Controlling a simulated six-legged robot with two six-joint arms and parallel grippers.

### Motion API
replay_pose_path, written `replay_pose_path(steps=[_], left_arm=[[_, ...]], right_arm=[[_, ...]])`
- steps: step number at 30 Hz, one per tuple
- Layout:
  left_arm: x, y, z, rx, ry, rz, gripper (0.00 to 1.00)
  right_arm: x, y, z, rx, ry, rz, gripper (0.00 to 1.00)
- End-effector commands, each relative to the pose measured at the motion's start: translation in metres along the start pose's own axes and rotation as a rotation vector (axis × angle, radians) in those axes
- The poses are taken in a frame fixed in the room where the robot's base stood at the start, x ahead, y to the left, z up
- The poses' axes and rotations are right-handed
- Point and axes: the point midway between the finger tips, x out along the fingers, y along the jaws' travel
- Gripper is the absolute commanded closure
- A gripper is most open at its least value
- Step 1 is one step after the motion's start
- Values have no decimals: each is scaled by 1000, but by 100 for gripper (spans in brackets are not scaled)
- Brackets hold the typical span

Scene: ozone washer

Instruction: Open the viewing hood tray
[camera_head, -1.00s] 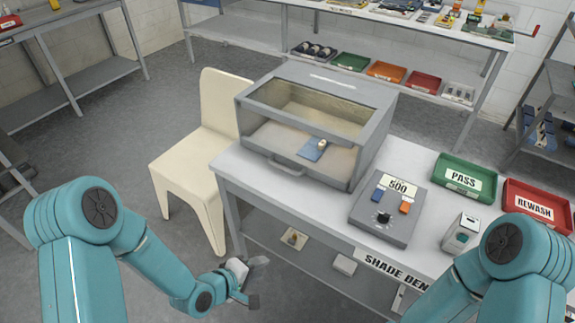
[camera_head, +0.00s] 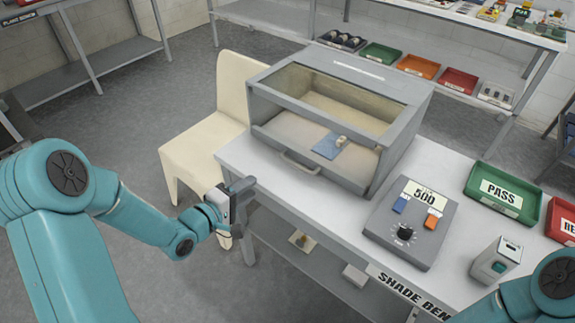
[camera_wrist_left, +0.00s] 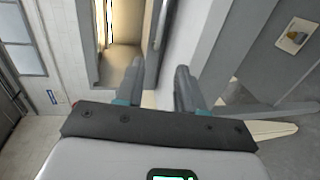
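The viewing hood (camera_head: 340,105) is a grey box with a glass top window on the bench. Its front tray has a bar handle (camera_head: 300,166) on the low front edge, and the tray looks shut. A blue piece (camera_head: 328,147) with a small pale object on it lies inside. My left gripper (camera_head: 243,188) is at the bench's left front corner, left of and below the handle, not touching it. In the left wrist view its two fingers (camera_wrist_left: 160,88) are apart with nothing between them. My right gripper is out of view; only part of its arm shows at the lower right.
A grey control box (camera_head: 410,222) reading 500, a green PASS tray (camera_head: 503,192), a red tray (camera_head: 562,220) and a small dispenser-like box (camera_head: 496,260) stand right of the hood. A cream chair (camera_head: 205,145) stands left of the bench. Bench front-left is clear.

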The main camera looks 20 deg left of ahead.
Motion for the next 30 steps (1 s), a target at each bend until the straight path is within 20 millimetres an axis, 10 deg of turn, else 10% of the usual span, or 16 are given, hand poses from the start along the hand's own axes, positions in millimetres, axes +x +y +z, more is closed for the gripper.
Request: replay_pose_path(steps=[18,30], left_arm=[[136,2,2,0,-6,0,62],[155,2,1,0,-5,0,62]], right_arm=[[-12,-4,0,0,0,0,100],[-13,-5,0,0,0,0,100]])
